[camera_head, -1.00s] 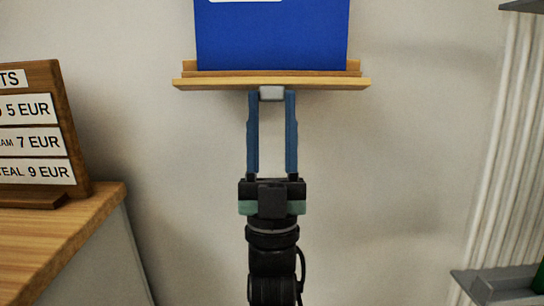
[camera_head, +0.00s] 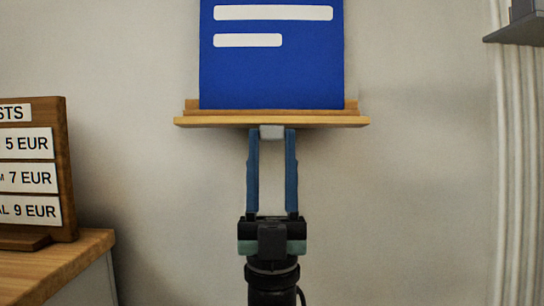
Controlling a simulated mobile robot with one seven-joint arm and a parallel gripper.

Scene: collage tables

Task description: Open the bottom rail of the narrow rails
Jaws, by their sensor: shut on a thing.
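A wooden rail (camera_head: 270,121), a light ledge with a low back lip, shows against the pale wall at upper middle. A blue panel with white bars (camera_head: 272,75) stands on it, its top cut off by the frame. A small grey handle (camera_head: 271,132) sits under the middle of the rail's front edge. No other rail is in view.
A wooden price board (camera_head: 30,175) stands on a wooden counter (camera_head: 75,258) at left. A grey shelf edge (camera_head: 517,29) and pale ribbed panel (camera_head: 524,180) are at right. The wall around my arm is clear.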

